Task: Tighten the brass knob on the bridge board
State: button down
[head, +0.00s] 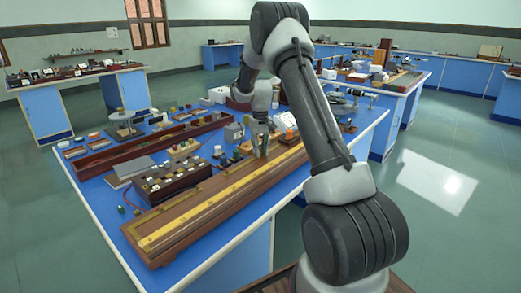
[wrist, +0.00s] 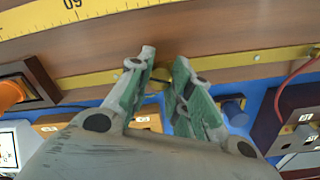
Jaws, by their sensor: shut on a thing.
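The bridge board (head: 205,214) is a long wooden board with a yellow scale, lying along the right edge of the blue bench. Its scale (wrist: 95,22) and a brass strip (wrist: 235,60) also show in the wrist view. My gripper (head: 262,152) points down at the far part of the board. In the wrist view my gripper (wrist: 165,62) has its two green-padded fingers closed around the small brass knob (wrist: 159,84). Most of the knob is hidden between the fingers. In the head view the knob is hidden by the gripper.
A dark box with several knobs (head: 172,181) stands left of the board. In the wrist view an orange-topped part (wrist: 14,92) is at left, and a dark terminal block (wrist: 297,118) with a red wire is at right, both near the fingers.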

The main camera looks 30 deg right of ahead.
jog(key=m, duration=0.6)
jog(key=shift+m, duration=0.3)
jog(key=m, duration=0.6)
jog(key=shift+w, duration=0.1)
jog(key=shift+m, duration=0.3)
jog(key=c, duration=1.3)
grip_release()
jog(key=shift+o, duration=0.2)
notch_tip(320, 180, up, 12)
